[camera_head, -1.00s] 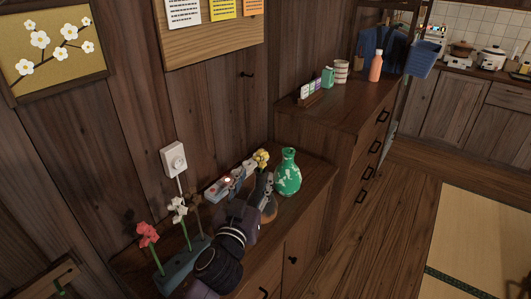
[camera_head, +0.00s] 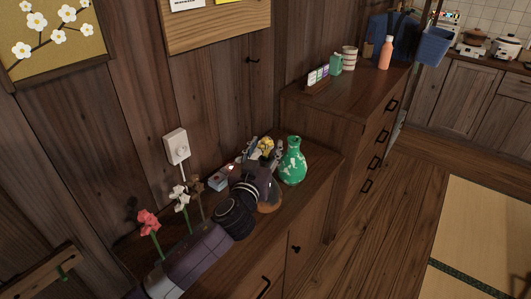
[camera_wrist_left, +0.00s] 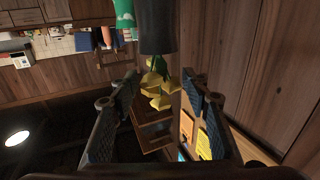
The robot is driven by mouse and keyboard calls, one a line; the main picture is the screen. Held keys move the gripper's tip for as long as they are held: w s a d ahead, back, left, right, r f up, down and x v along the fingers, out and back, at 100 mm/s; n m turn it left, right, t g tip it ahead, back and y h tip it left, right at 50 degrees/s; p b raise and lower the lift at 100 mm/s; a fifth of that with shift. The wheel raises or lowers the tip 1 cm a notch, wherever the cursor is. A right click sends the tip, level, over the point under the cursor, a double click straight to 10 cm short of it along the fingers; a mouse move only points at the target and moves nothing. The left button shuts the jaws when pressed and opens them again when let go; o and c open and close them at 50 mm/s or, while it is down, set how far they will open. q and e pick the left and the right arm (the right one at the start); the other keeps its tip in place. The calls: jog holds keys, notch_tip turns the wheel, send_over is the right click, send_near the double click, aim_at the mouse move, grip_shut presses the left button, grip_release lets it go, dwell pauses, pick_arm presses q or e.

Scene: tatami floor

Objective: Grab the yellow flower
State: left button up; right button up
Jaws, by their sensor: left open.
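The yellow flower (camera_head: 266,145) is on the cabinet near the wall, just left of a green and white vase (camera_head: 292,162). In the left wrist view the yellow flower (camera_wrist_left: 157,88) hangs, as pictured, from a dark cylindrical holder (camera_wrist_left: 157,28) at the top. My left gripper (camera_head: 264,154) is at the flower in the head view. Its fingers (camera_wrist_left: 160,84) stand wide apart in the wrist view, one on each side of the flower, with visible gaps. The flower's lower stem is hidden behind my gripper in the head view. My right gripper is not in view.
A red flower (camera_head: 149,222) and a white flower (camera_head: 180,197) stand at the left, close to my left arm. A wall outlet (camera_head: 176,146) is behind. A taller cabinet (camera_head: 330,108) with small items stands to the right. The wooden floor is clear.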

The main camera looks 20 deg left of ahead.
pick_arm(q)
jog(key=c, duration=0.9)
jog(key=shift+r, duration=0.15)
